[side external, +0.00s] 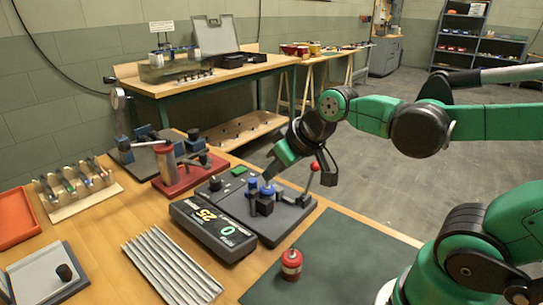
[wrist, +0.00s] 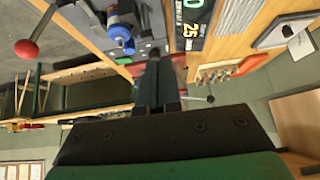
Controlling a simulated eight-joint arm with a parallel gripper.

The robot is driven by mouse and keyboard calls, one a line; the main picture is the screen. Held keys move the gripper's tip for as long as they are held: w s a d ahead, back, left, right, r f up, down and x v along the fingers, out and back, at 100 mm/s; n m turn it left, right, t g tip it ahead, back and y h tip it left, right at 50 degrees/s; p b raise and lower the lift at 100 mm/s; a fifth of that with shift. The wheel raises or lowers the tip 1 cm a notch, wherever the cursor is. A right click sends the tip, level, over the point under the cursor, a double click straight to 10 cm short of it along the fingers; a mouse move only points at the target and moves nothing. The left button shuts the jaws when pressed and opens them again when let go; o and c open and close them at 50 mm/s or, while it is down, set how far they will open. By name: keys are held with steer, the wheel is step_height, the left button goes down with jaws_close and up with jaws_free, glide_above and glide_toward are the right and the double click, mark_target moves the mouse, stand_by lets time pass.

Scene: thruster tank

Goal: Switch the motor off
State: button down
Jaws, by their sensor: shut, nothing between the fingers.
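A dark control unit (side external: 290,215) lies on the wooden bench, with a number display (side external: 213,225) along its front showing 25 and 0. A lever with a red ball knob (side external: 313,167) stands up at its back right; the knob also shows at the upper left of the wrist view (wrist: 27,49). Blue-topped cylindrical parts (side external: 265,192) sit mid-unit, and a green rectangular piece (side external: 238,171) lies behind them. My gripper (side external: 270,174) is above the unit, left of the red knob. Its fingers (wrist: 156,68) are together and empty. Which part is the motor switch, I cannot tell.
A red canister (side external: 291,262) stands on a dark mat in front. A ribbed metal tray (side external: 170,265) lies left of it. A red-based fixture (side external: 185,170) stands behind left of the unit. The mat's right part is clear.

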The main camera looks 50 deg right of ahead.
steer(key=w+d+t, duration=0.1)
steer(key=w+d, duration=1)
steer(key=w, duration=0.1)
steer(key=shift+w+d+f+m+t+y, duration=0.3)
steer(key=shift+d+f+t, duration=0.05)
steer(key=shift+t, duration=0.05)
glide_above(233, 170)
steer(key=s, duration=0.3)
steer(key=f, duration=0.4)
steer(key=d+f, duration=0.1)
steer(key=f, duration=0.2)
steer(key=shift+w, duration=0.25)
steer(key=shift+a+f, duration=0.2)
steer(key=shift+f, duration=1)
steer(key=shift+a+f, duration=0.1)
steer(key=shift+f, duration=0.7)
